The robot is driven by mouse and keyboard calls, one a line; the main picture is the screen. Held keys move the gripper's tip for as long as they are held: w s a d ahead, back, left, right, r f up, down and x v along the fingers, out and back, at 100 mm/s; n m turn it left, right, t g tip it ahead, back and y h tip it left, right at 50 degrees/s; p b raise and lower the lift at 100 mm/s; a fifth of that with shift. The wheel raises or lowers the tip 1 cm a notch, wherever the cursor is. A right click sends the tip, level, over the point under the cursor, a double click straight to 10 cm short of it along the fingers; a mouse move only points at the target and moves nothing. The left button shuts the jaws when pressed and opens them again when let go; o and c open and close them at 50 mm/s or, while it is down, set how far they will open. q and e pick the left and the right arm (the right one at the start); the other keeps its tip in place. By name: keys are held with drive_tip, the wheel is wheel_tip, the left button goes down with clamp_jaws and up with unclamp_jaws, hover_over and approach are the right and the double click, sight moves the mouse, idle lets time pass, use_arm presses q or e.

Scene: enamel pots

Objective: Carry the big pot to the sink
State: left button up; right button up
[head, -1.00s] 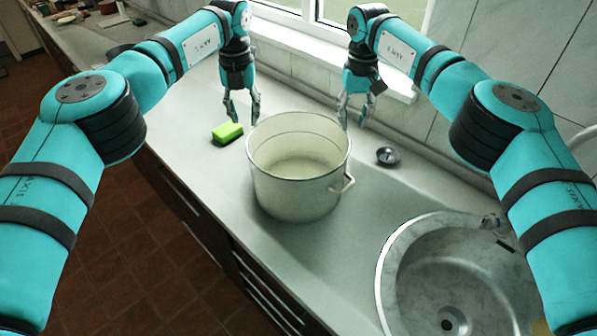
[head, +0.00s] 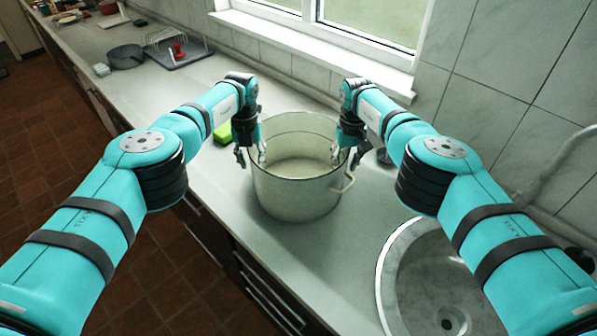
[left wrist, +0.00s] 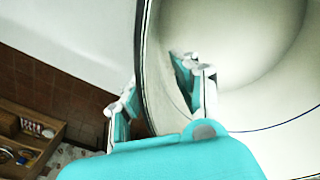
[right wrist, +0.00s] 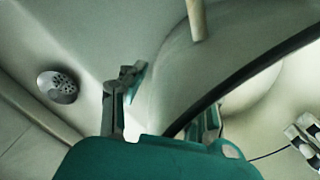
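My left gripper (head: 251,155) is open astride the pot's left wall. In the left wrist view one finger is outside and one inside, with the rim (left wrist: 142,60) between them and gaps visible. My right gripper (head: 346,154) is open astride the right wall. In the right wrist view the rim (right wrist: 240,75) lies between its fingers. The sink's right part is hidden by my right arm.
A round sink strainer (right wrist: 57,87) lies on the counter near the right gripper. A dark pan (head: 126,56) and a dish rack (head: 178,52) stand farther back. The counter between pot and sink is clear.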

use_arm(q)
drive_tip(key=shift+f, duration=0.1)
use_arm(e)
drive_tip(key=shift+f, duration=0.15)
use_arm(q)
clamp_jaws()
use_arm(e)
clamp_jaws()
use_arm(q)
drive_tip(key=shift+w+r, duration=0.15)
drive_tip(key=shift+r, duration=0.05)
use_arm(e)
drive_tip(key=shift+w+r, duration=0.15)
drive_tip(key=shift+r, duration=0.1)
